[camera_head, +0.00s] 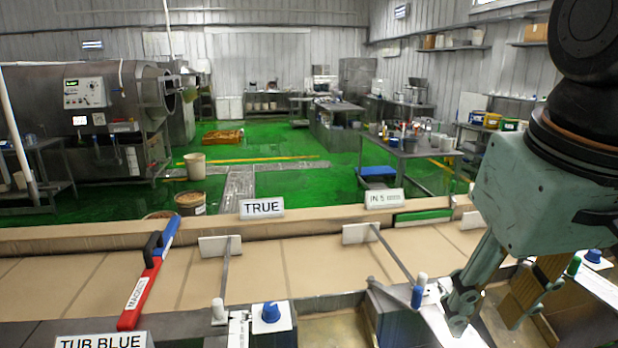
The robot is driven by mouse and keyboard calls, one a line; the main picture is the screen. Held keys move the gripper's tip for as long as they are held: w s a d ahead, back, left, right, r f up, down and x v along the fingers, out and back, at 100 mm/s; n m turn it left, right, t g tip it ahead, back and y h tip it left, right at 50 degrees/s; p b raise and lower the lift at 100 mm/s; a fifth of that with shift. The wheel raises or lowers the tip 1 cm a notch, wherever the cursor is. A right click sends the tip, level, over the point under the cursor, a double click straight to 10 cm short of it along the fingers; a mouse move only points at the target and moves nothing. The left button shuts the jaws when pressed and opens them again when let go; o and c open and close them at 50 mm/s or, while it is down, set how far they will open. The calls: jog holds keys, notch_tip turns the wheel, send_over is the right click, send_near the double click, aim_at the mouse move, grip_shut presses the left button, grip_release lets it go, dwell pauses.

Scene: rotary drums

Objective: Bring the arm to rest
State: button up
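My gripper (487,318) hangs at the right of the head view, pointing down, with a pale green body below a black wrist. Its fingers are spread apart, and I see nothing held between them. It is over the near right edge of the work counter, close to a blue-and-white knob post (419,290). The fingertips partly cover the fittings behind them, so I cannot tell whether they touch anything.
A tan-lined trough (130,270) runs across the front. A red-and-blue bar (145,285) labelled MAGNET lies across it. A steel drum machine (85,115) stands at left.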

jog(key=s+a+f+t+b, duration=0.1)
jog(key=s+f, duration=0.2)
jog(key=s, duration=0.3)
jog(key=shift+s+a+f+m, duration=0.25)
jog(key=shift+s+f+m, duration=0.05)
jog(key=shift+s+f, duration=0.1)
dwell(2.8)
jog(key=w+d+r+m+g+p, duration=0.1)
jog(key=w+d+m, duration=0.15)
jog(key=w, duration=0.65)
jog(key=w+d+r+m+p, duration=0.1)
jog(key=w+d+m+p, duration=0.15)
jog(key=w, duration=0.65)
jog(key=w+d+r+m+g, duration=0.15)
jog(key=w+d, duration=0.25)
jog(key=w, duration=0.5)
jog(key=w+d+f+m+p, duration=0.2)
jog(key=w+d+f+m, duration=0.1)
jog(key=w+d+f, duration=0.5)
jog(key=w+d+f+m+g+p, duration=0.1)
jog(key=w+d+f+m+p, duration=0.1)
jog(key=w+d+f, duration=0.5)
jog(key=shift+w+d+f+m, duration=0.35)
jog(key=shift+w+d+m, duration=0.35)
jog(key=shift+w, duration=2.5)
